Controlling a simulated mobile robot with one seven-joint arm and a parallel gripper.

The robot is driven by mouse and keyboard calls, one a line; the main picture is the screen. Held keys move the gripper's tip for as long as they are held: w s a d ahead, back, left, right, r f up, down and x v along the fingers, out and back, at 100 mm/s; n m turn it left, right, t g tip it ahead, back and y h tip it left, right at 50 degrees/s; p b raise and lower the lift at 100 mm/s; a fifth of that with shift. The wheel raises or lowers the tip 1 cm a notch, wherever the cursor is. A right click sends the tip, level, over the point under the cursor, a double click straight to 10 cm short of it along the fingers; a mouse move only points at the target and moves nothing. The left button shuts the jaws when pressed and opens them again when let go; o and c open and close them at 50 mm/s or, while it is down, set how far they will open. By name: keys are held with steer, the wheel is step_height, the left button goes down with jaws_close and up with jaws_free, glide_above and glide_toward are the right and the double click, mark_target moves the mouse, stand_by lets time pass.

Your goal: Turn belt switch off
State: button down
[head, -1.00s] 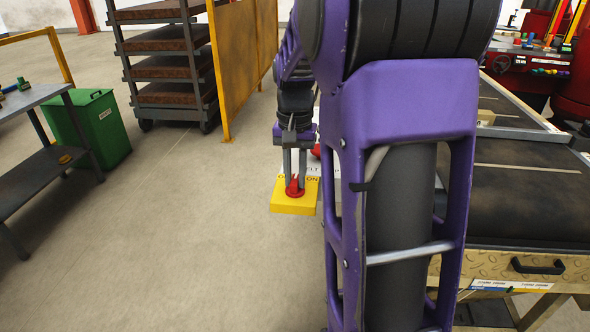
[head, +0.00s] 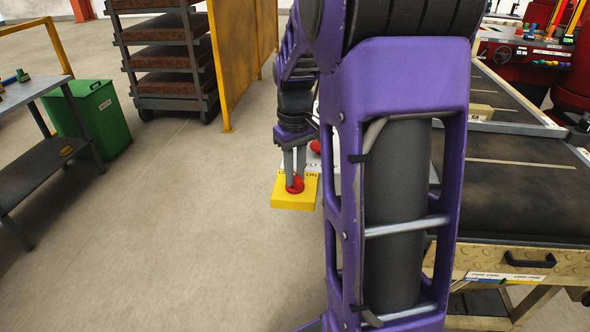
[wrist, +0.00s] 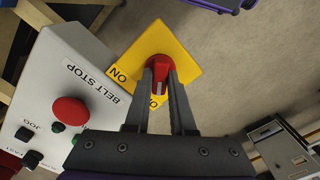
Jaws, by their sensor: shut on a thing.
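The belt switch is a red rotary knob (wrist: 159,70) on a yellow plate (wrist: 187,45). The plate shows "ON" and a second label starting with "O", mostly hidden by a finger. My gripper (wrist: 160,80) is shut on the knob, one finger on each side of its grip bar. In the wrist view the bar lies along the fingers, its marked end toward the half-hidden label. In the head view the knob (head: 295,185) and yellow plate (head: 292,199) show below my gripper (head: 293,172), which points down at them.
A white control box (wrist: 60,75) marked "BELT STOP" adjoins the plate, with a red mushroom button (wrist: 71,111) and a black "JOG" button (wrist: 23,134). The conveyor (head: 520,180) stands to the right. A yellow panel (head: 240,50) stands behind.

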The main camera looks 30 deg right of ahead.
mark_target(295, 175)
steer(key=shift+n, duration=0.4)
steer(key=c, duration=0.8)
jaws_free()
steer(key=shift+o, duration=0.2)
step_height(295, 175, up, 18)
steer(key=p, duration=0.2)
steer(key=shift+f, duration=0.25)
